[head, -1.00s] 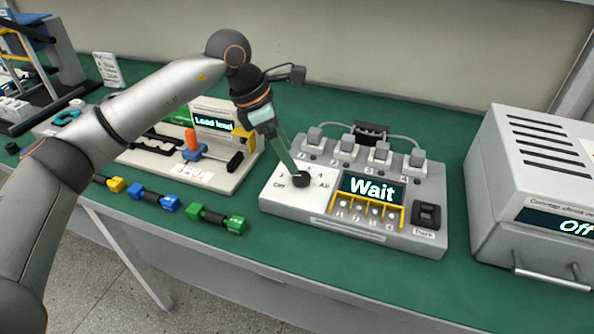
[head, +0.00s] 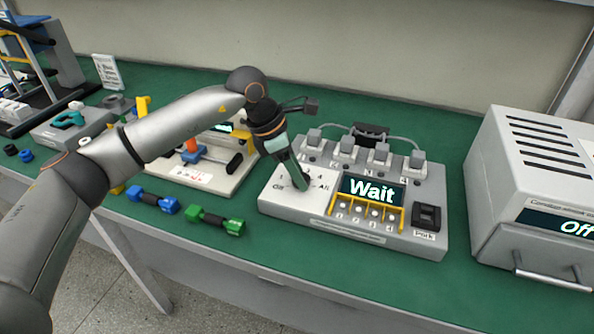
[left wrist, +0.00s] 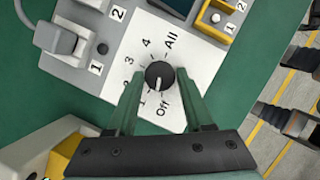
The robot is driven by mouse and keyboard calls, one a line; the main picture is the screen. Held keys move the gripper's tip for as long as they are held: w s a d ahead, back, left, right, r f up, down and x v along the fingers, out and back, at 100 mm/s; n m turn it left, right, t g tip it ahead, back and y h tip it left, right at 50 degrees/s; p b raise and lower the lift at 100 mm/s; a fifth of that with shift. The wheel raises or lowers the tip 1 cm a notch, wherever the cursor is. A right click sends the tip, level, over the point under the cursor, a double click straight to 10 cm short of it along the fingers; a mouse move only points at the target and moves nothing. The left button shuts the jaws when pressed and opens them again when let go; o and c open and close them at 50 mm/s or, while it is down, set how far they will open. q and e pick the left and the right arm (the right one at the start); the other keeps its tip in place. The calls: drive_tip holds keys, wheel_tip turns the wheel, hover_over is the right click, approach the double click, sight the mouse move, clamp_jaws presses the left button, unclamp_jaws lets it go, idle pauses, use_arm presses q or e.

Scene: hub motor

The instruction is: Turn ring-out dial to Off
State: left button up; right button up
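The ring-out dial (left wrist: 159,75) is a round black knob on a white panel printed 1, 2, 3, 4, All and Off. In the left wrist view its white mark points down towards the Off label (left wrist: 162,107). My left gripper (left wrist: 161,73) has one finger on each side of the dial, with a narrow gap seeming to show at each side, so it looks open around it. In the head view my left gripper (head: 300,182) reaches down to the panel at the left of the grey tester (head: 330,228) and mostly covers the dial. My right gripper is out of view.
A grey box (head: 530,160) with an Off display stands at right. Blue (head: 153,201) and green (head: 216,221) connectors lie at left.

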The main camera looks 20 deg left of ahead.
use_arm(q)
clamp_jaws()
drive_tip(key=shift+s+n+t, duration=0.1)
drive_tip(key=shift+n+t, duration=0.4)
drive_tip(key=shift+n, duration=1)
drive_tip(key=o, duration=0.5)
unclamp_jaws()
drive_tip(key=shift+r, duration=0.1)
drive_tip(key=v, duration=1.2)
drive_tip(key=shift+d+r, duration=0.25)
